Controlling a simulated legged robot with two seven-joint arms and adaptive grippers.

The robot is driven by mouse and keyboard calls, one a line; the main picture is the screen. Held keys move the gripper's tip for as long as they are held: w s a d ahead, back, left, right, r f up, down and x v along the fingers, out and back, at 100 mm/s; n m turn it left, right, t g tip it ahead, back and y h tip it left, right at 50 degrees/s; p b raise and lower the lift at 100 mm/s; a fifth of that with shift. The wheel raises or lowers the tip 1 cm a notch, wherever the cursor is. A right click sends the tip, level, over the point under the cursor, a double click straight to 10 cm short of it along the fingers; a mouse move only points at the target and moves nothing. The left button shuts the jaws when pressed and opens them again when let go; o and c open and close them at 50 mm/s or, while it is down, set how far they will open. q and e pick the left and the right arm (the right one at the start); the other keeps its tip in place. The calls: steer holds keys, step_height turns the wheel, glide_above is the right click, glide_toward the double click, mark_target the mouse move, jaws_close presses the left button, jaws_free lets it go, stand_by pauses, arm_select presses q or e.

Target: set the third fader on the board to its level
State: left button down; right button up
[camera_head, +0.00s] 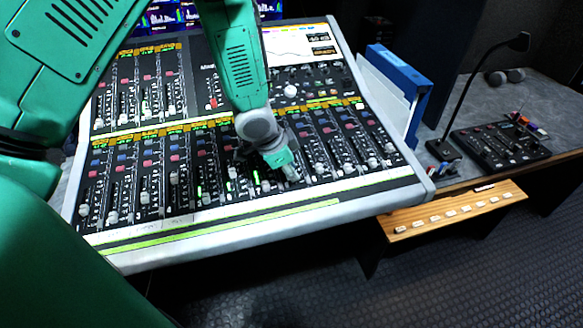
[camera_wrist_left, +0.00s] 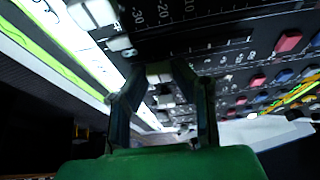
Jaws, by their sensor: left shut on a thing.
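The mixing board (camera_head: 230,211) is a large tilted console with a pale frame, and its faders stand in two banks. The lower bank has a row of pale fader caps, such as one at its left end (camera_head: 84,210). My left gripper (camera_head: 291,172) is down on the right half of this lower bank, shut on a fader cap. In the left wrist view, my gripper (camera_wrist_left: 160,100) has its two fingers on either side of a pale fader cap (camera_wrist_left: 158,78). The gripper hides most of that cap in the head view. My right gripper is not in view.
A blue-and-white binder (camera_head: 400,70) stands at the board's right edge. Beyond it are a gooseneck microphone (camera_head: 470,85) and a small control panel (camera_head: 500,145). A wooden strip with pale labels (camera_head: 455,210) projects at the front right. Several other fader caps stand close beside the gripper.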

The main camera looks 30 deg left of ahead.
arm_select(q)
steer(key=shift+s+d, duration=0.15)
steer(key=c, duration=1.4)
jaws_free()
steer(key=shift+o, duration=0.2)
steer(key=shift+r, duration=0.15)
steer(key=v, duration=1.1)
steer(key=shift+r, duration=0.2)
steer(key=shift+s, duration=0.1)
steer(key=shift+f, duration=0.1)
